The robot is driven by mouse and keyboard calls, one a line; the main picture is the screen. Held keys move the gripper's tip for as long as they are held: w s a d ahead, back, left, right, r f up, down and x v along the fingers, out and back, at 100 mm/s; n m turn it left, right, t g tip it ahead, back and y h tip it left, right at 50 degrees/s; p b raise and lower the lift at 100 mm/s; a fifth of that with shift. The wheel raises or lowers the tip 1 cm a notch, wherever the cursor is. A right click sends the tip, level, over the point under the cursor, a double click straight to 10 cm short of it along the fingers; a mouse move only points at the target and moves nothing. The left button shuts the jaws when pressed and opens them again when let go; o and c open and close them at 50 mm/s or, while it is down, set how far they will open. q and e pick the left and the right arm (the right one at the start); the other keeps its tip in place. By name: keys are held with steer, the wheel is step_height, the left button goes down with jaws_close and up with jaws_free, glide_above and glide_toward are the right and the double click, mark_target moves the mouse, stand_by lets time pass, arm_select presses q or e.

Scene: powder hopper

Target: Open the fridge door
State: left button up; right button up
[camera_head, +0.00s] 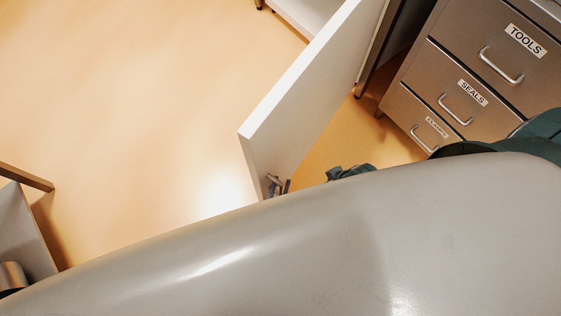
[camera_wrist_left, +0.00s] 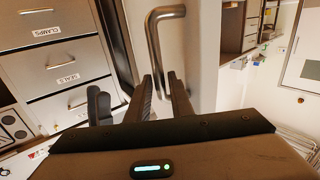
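The white fridge door (camera_head: 310,95) stands swung out from the white cabinet at the top of the head view. Its metal bar handle (camera_head: 272,184) shows at the door's near end. In the left wrist view the handle (camera_wrist_left: 153,42) is a bent bar on the white door panel (camera_wrist_left: 205,50). My left gripper (camera_wrist_left: 161,80) has its two dark fingers apart, with the lower part of the bar between them. The bar lies close to the left finger; a narrow gap shows on the right, and contact is unclear. My right gripper is not in view.
A grey drawer unit (camera_head: 455,75) with labelled drawers stands right of the door. Open floor (camera_head: 130,100) lies to the left. A grey furniture corner (camera_head: 22,235) is at lower left. My large grey body part hides the bottom of the head view.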

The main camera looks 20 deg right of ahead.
arm_select(q)
steer(key=v, duration=1.6)
steer(key=shift+s+a, duration=0.2)
steer(key=shift+s, duration=0.1)
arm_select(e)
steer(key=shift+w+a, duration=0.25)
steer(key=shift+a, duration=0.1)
